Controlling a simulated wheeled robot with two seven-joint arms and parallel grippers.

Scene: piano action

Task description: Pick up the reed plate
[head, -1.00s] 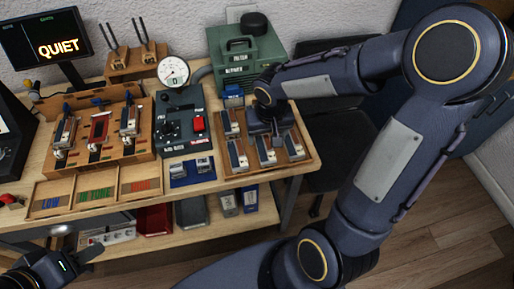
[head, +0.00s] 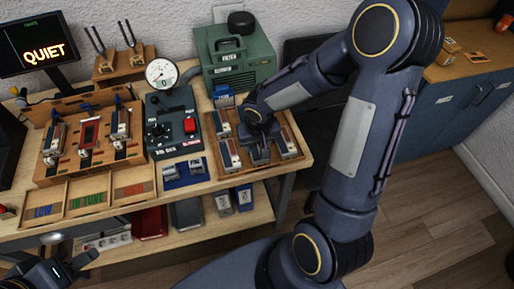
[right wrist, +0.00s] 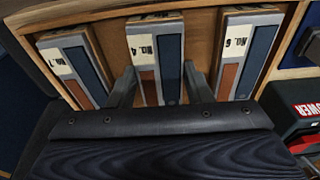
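Several labelled plates with grey frames and blue and copper-coloured faces, which look like reed plates, lie in a wooden tray (head: 303,154) at the right end of the bench. My right gripper (head: 260,139) is over this tray. In the right wrist view its two fingers (right wrist: 161,88) are apart, one on each side of the plate marked No. 4 (right wrist: 157,62). Contact cannot be told. The No. 6 plate (right wrist: 248,52) is to the right and another plate (right wrist: 76,66) to the left. My left gripper (head: 75,268) is at the lower left, away from the tray; its opening is unclear.
A dark control box with a red button (head: 190,125) stands left of the tray, a green case (head: 238,66) behind it. A blue mat (head: 186,174) with small metal parts lies nearby. A wooden fixture (head: 52,178) and a monitor (head: 40,42) are at left.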

